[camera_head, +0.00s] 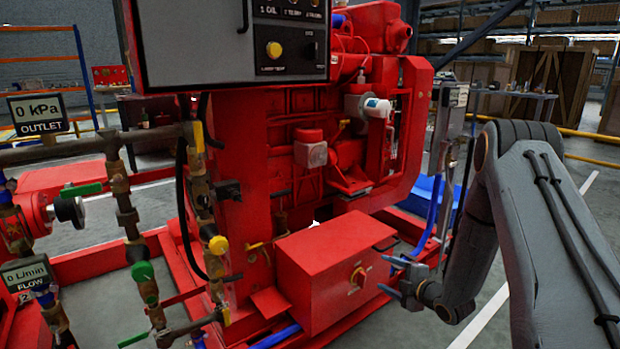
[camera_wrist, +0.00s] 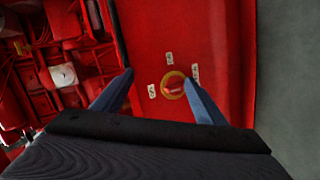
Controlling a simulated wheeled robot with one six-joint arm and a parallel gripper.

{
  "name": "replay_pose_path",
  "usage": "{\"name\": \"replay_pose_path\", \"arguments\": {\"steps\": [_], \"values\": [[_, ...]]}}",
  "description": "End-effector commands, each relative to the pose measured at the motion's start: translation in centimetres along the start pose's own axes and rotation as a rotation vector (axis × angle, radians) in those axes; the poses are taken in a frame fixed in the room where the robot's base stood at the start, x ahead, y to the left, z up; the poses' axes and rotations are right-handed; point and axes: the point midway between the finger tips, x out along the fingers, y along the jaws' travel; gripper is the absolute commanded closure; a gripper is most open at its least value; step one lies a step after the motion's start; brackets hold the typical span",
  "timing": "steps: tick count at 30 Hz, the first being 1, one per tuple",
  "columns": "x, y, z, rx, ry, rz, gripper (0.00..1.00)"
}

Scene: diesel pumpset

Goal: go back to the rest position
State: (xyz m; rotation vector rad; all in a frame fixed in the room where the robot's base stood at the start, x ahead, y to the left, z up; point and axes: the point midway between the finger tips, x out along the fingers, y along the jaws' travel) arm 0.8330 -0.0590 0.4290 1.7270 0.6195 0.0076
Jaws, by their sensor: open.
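My gripper (camera_head: 392,275) is at the lower right of the head view, at the end of my grey arm. Its two fingers are apart with nothing between them. It is just to the right of the red box (camera_head: 330,262) and points at the box's face with the rotary switch (camera_head: 357,277). In the wrist view the fingers of my gripper (camera_wrist: 160,86) are spread, and the switch (camera_wrist: 174,86) with its yellow ring shows beyond them, nearer the right finger. A gap shows between gripper and switch in the head view. White labels surround the switch.
The red pumpset (camera_head: 290,150) fills the middle, with a grey control panel (camera_head: 215,45) above. Pipes with coloured valve handles (camera_head: 142,272) stand at the left. A blue hose (camera_head: 432,215) and a grey stand (camera_head: 445,130) are behind my arm. Grey floor (camera_head: 575,230) is open at the right.

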Motion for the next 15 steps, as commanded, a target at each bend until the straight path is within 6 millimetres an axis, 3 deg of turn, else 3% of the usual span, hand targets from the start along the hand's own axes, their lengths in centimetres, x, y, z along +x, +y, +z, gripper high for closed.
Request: {"name": "replay_pose_path", "arguments": {"steps": [1, 8, 15], "values": [[-0.3, 1.4, -0.3, 0.040, -0.037, -0.029, 0.34], [-3.3, 5.2, -1.5, 0.299, -0.247, -0.158, 0.34], [-9.3, 7.3, -4.8, 0.622, -0.487, -0.250, 0.34]]}}
